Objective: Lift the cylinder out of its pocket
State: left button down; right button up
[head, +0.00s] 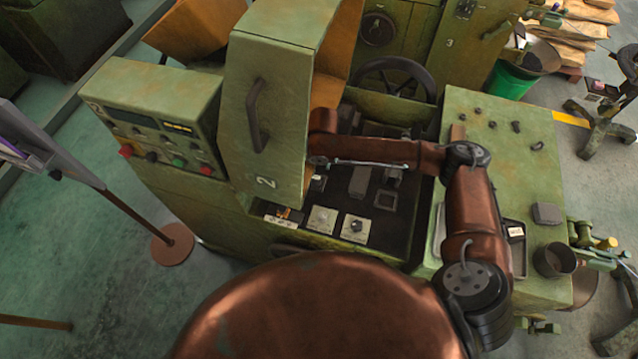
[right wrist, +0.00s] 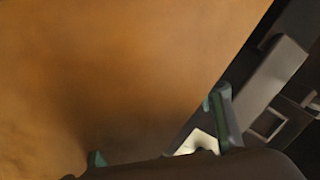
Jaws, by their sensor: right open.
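My right arm reaches in from the lower right in the head view, and its wrist end lies over the machine's dark work area (head: 372,205), beside the green door panel. Its gripper is hard to make out there. In the right wrist view the right gripper (right wrist: 158,125) is open, its two fingers apart with nothing seen between them. Two pale plates, the left one (head: 322,218) and the right one (head: 356,228), each with a small round part, sit at the work area's front edge. I cannot single out the cylinder or its pocket for certain. My left gripper is out of view.
The green door panel (head: 272,100) stands close left of my right wrist. An orange surface (right wrist: 110,70) fills much of the right wrist view. A handwheel (head: 393,75) is behind. The green side table (head: 510,135) holds a dark cup (head: 554,261) and a grey block (head: 547,213).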

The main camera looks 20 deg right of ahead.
aim_at(316, 177)
jog(key=f, duration=0.7)
jog(key=shift+w+a+f, duration=0.1)
jog(key=shift+w+f, duration=0.2)
jog(key=shift+w, duration=0.1)
jog(key=shift+c, duration=0.2)
grip_shut()
jog(key=shift+r, duration=0.1)
